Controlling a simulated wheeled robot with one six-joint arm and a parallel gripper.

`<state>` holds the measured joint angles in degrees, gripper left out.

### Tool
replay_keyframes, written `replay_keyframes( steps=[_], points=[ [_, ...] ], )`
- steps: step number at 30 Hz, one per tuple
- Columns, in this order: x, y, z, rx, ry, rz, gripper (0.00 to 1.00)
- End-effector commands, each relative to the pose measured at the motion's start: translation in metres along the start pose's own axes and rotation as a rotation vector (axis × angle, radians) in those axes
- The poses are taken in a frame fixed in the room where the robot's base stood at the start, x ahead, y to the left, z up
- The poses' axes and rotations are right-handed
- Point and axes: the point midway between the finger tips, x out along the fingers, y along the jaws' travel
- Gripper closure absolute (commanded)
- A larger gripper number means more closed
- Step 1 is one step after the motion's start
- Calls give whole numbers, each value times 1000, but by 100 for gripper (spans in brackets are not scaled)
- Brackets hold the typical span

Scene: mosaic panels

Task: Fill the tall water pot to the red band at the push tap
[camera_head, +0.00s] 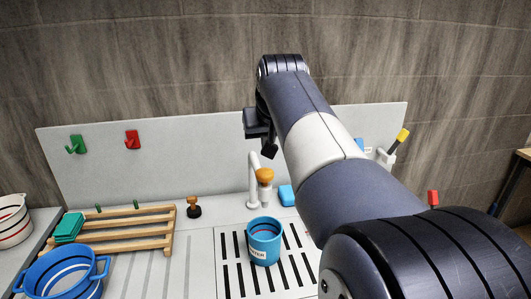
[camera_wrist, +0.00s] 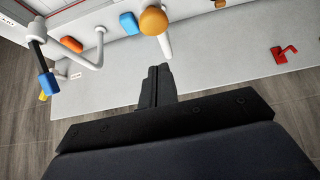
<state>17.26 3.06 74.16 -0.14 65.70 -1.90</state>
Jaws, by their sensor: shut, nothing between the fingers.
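A blue pot (camera_head: 264,250) with a white label ending in "TER" stands upright on the slotted drain, below and in front of the tap. The tap (camera_head: 254,178) has a white curved neck and a round orange-brown push knob (camera_head: 265,175); the knob also shows in the wrist view (camera_wrist: 153,20). My gripper (camera_head: 269,150) is shut and empty, above the tap and apart from the knob. In the wrist view my gripper (camera_wrist: 160,72) points toward the tap's white stem (camera_wrist: 165,46).
A two-handled blue pot (camera_head: 62,275) and a wooden rack (camera_head: 130,228) with green cloths (camera_head: 69,227) stand left. A brown-knobbed stopper (camera_head: 194,207) and blue sponge (camera_head: 286,195) flank the tap. The splashback (camera_head: 200,165) bears green and red hooks (camera_head: 132,140).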

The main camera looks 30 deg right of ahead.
Motion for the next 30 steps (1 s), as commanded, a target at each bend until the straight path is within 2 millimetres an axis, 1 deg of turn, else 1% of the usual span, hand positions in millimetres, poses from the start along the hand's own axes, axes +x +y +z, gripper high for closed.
replay_keyframes(
  steps=[1, 3, 6, 9, 30],
  points=[
    [-8, 0, 0, 0, 5, 0, 100],
    [-17, 0, 0, 0, 3, 0, 100],
    [-25, 0, 0, 0, 2, 0, 100],
    [-28, 0, 0, 0, 2, 0, 100],
    [-29, 0, -1, 0, 2, 0, 100]
  ],
)
